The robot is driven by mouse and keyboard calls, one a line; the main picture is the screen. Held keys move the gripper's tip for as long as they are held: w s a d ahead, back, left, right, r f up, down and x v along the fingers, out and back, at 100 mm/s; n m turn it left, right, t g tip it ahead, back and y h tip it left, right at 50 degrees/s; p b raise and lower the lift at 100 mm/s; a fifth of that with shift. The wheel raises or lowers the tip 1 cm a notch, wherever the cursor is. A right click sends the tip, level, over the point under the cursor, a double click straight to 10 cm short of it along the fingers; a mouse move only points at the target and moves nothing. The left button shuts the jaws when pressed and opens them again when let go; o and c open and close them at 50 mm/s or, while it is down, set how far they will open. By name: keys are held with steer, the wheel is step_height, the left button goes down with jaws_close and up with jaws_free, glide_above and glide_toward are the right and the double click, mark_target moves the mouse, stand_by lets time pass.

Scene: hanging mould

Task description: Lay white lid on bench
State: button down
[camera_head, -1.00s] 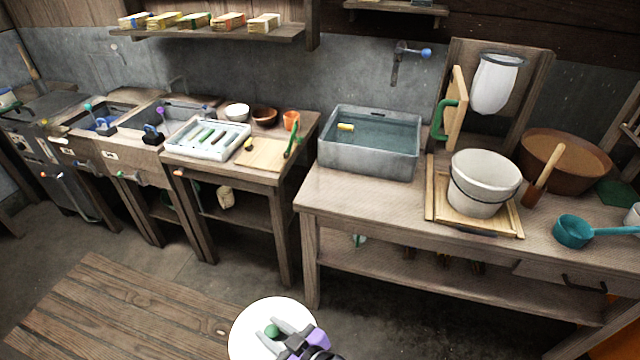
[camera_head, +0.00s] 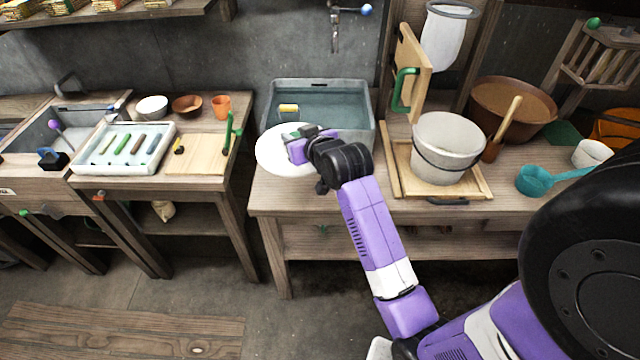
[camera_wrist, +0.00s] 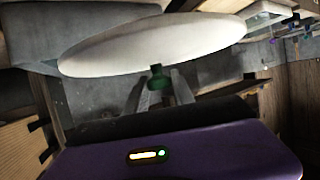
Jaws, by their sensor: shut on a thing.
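The white lid (camera_head: 278,160) is a round disc with a small green knob, seen in the head view at the left end of the right bench (camera_head: 300,200). My gripper (camera_head: 308,146) is shut on the knob. In the wrist view the lid (camera_wrist: 150,48) shows nearly edge-on, and the green knob (camera_wrist: 158,76) sits between the fingertips (camera_wrist: 158,88).
A grey water basin (camera_head: 335,115) stands right behind the lid. A white-grey bucket (camera_head: 445,145) stands on a wooden board to the right. A teal ladle (camera_head: 535,180) lies further right. Bench space between lid and board is partly covered by my arm.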

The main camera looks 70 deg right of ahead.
steer(key=shift+m+g+h, duration=0.6)
steer(key=shift+m, duration=0.1)
steer(key=s+d+r, duration=0.2)
steer(key=d, duration=0.1)
steer(key=s+d+r, duration=0.1)
steer(key=s+d, duration=0.1)
steer(key=shift+d+r, duration=0.2)
steer(key=shift+r, duration=0.1)
steer(key=shift+s+d+f, duration=0.1)
steer(key=shift+s+d, duration=0.05)
steer(key=shift+d, duration=0.05)
step_height(320, 180, down, 20)
steer(key=shift+r, duration=0.25)
steer(key=shift+f, duration=0.1)
steer(key=shift+f, duration=0.1)
steer(key=c, duration=1.1)
jaws_free()
